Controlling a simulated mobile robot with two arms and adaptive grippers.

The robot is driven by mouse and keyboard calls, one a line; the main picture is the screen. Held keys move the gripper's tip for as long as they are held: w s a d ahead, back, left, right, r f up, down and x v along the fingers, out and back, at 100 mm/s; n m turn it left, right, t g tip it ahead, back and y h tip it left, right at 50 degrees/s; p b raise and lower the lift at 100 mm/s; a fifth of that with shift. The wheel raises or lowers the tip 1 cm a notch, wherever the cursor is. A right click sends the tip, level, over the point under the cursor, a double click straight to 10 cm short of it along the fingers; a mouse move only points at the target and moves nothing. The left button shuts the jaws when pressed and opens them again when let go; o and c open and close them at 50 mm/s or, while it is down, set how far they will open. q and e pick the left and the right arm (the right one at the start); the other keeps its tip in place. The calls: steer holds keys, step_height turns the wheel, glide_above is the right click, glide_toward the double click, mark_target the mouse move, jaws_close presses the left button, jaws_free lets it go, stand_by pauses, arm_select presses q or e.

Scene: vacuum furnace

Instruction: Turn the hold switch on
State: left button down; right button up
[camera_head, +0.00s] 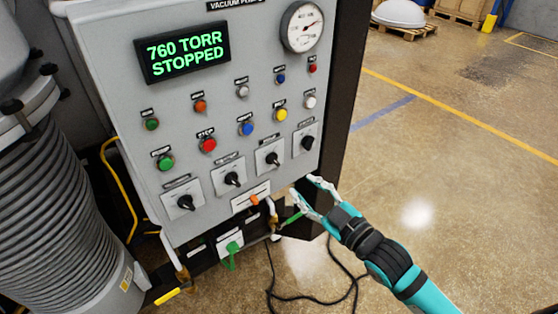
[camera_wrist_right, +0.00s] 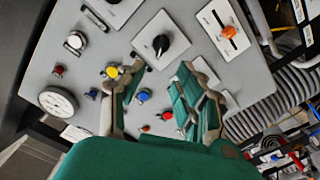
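The control panel (camera_head: 215,130) carries a row of black rotary switches on white plates along its lower part. The labels are too small to read, so I cannot tell which one is the hold switch. My right gripper (camera_head: 302,186) is open and empty just off the panel's lower right. In the right wrist view my gripper (camera_wrist_right: 160,66) has its fingers spread, with a black switch (camera_wrist_right: 160,45) showing between and just beyond the tips. This looks like the third switch from the left (camera_head: 272,159); contact is not visible. My left gripper is not in view.
An orange switch (camera_head: 254,199) sits below the row. Coloured buttons, a gauge (camera_head: 302,27) and a display (camera_head: 182,52) reading "760 TORR STOPPED" are above. A ribbed hose (camera_head: 55,190) stands left; a black cable (camera_head: 318,290) lies below.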

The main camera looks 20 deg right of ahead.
mark_target(276, 162)
steer(key=p+x, duration=0.2)
steer(key=x, duration=0.8)
steer(key=shift+w+a, duration=0.15)
steer(key=shift+w, duration=0.2)
jaws_close()
